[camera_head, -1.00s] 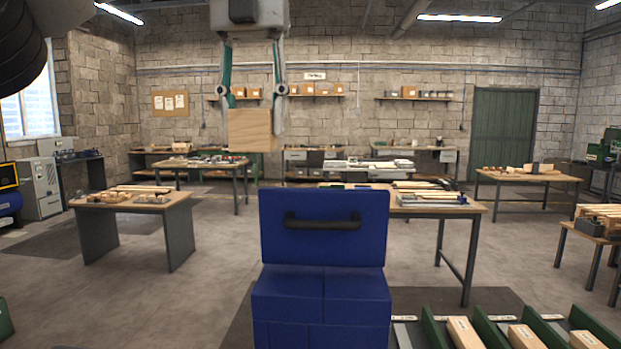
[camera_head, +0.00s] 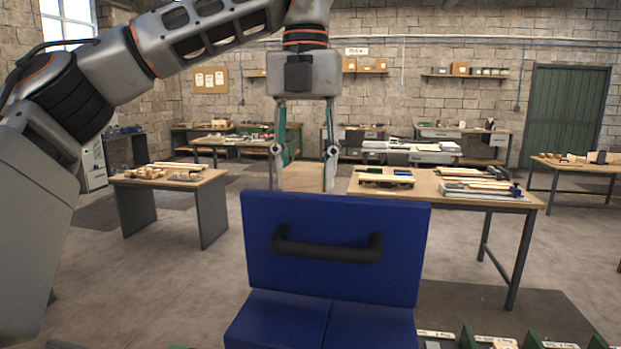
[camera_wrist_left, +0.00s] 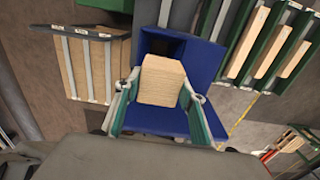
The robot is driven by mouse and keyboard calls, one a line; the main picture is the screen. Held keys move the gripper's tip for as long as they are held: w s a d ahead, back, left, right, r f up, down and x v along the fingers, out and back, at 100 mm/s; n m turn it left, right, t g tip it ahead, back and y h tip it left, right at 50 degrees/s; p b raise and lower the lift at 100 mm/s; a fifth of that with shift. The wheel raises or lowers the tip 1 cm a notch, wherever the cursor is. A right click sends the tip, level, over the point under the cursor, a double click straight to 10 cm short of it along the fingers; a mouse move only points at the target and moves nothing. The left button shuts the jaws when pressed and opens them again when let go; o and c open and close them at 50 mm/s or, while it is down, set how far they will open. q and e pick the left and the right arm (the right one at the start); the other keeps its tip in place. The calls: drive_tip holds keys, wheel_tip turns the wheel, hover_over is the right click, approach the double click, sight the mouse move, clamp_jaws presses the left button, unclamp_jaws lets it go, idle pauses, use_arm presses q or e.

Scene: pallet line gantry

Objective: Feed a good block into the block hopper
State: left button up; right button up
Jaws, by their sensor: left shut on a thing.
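The blue block hopper (camera_head: 335,245), with a black handle on its upright panel, stands front and centre in the head view. My left gripper (camera_head: 303,180) points down beyond this panel and is shut on a pale wooden block (camera_head: 304,176). The panel hides the block's lower part. In the left wrist view the block (camera_wrist_left: 162,82) sits between the fingers, over the blue hopper (camera_wrist_left: 205,62), with a dark recess beside it. I cannot tell whether the block touches the hopper. My right gripper is not in view.
Green-walled lanes (camera_wrist_left: 268,42) holding wooden blocks lie beside the hopper at the upper right of the wrist view. A rack with pale strips (camera_wrist_left: 85,65) is at its left. A workbench (camera_head: 440,188) stands beyond the hopper, with open floor to its left.

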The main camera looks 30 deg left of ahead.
sight(306, 189)
use_arm(q)
drive_tip(key=shift+f, duration=2.8)
wheel_tip(306, 189, down, 8)
drive_tip(key=b, duration=0.3)
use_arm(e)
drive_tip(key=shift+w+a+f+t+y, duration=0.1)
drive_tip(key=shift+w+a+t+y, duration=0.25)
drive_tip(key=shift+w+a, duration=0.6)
use_arm(q)
drive_tip(key=shift+r, duration=0.1)
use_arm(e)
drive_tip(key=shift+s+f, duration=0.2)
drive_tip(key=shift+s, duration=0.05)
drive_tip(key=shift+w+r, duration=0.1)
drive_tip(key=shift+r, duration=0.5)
